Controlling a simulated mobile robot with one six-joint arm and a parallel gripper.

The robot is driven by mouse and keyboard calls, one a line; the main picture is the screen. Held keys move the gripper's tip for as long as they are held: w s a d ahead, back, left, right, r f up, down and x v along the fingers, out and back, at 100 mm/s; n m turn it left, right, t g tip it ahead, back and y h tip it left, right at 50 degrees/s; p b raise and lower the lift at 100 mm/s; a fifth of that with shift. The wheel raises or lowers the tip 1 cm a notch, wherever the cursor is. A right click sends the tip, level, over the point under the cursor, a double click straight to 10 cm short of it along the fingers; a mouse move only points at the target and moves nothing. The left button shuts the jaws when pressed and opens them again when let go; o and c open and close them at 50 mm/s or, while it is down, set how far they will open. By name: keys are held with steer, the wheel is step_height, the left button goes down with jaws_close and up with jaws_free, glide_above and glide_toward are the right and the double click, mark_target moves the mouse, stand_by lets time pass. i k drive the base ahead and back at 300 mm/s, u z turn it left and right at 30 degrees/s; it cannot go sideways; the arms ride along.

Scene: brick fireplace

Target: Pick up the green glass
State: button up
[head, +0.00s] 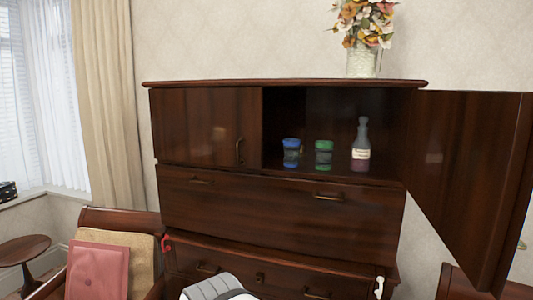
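The green glass (324,154) stands upright in the open compartment of a dark wooden cabinet (285,205), towards the right of its upper part. A blue glass (291,152) stands just left of it, with a gap between them. A bottle with a pale label (361,147) and dark contents stands to its right. Nothing blocks the view of the green glass. A grey and white rounded part, probably of my arm, shows at the bottom edge. My gripper itself cannot be made out.
The right cabinet door (465,170) is swung open and juts out on the right. The left door (205,125) is shut. A vase of flowers (362,60) stands on top. A chair with a pink item (97,270) is at the lower left.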

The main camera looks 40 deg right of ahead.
mark_target(324, 148)
steer(key=z, duration=0.85)
steer(key=i, duration=1.15)
steer(key=z, duration=0.95)
steer(key=k, duration=0.65)
steer(key=z, duration=0.15)
steer(key=i, duration=0.75)
steer(key=u, duration=0.15)
